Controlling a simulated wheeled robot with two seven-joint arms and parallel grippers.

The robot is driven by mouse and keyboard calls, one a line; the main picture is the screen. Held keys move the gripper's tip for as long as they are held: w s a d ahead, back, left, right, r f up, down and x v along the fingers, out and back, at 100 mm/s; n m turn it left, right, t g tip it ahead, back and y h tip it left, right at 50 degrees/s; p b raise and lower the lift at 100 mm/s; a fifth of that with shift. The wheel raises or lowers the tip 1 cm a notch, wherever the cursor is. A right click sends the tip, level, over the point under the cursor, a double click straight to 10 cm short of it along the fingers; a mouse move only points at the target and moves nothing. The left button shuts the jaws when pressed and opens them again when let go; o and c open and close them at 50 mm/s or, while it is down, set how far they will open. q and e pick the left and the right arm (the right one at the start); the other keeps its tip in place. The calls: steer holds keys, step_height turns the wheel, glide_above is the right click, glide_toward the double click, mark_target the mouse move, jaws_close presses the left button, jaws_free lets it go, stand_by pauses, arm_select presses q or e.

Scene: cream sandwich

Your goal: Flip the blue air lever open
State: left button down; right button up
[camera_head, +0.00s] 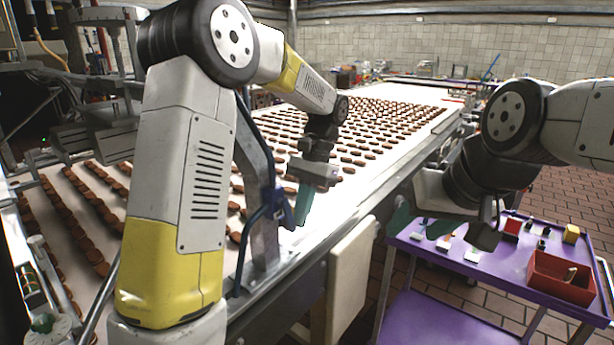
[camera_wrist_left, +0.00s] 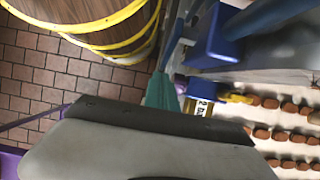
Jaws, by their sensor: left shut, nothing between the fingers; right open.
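Blue fittings (camera_head: 275,205) with a blue hose sit on a grey metal post at the near edge of the conveyor. In the left wrist view there is a blue block (camera_wrist_left: 215,42) with a blue bar (camera_wrist_left: 262,16) above it. I cannot tell for certain which blue part is the air lever, or its position. My left gripper (camera_head: 304,205) points down just right of the blue fittings, its teal fingers shut and empty. They also show in the left wrist view (camera_wrist_left: 161,92), left of the blue block. My right gripper (camera_head: 420,226) is open and empty above the purple cart.
The conveyor (camera_head: 330,185) carries many rows of brown biscuits. A purple cart (camera_head: 505,262) with a red bin (camera_head: 562,280) and small items stands at the right. In the left wrist view, yellow hoops (camera_wrist_left: 100,42) and a yellow part (camera_wrist_left: 236,98) are near the fingers.

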arm_select(q)
steer(key=shift+s+a+f, duration=0.35)
steer(key=shift+s+f, duration=0.15)
steer(key=shift+s, duration=0.05)
steer(key=shift+a, duration=0.1)
stand_by(0.5)
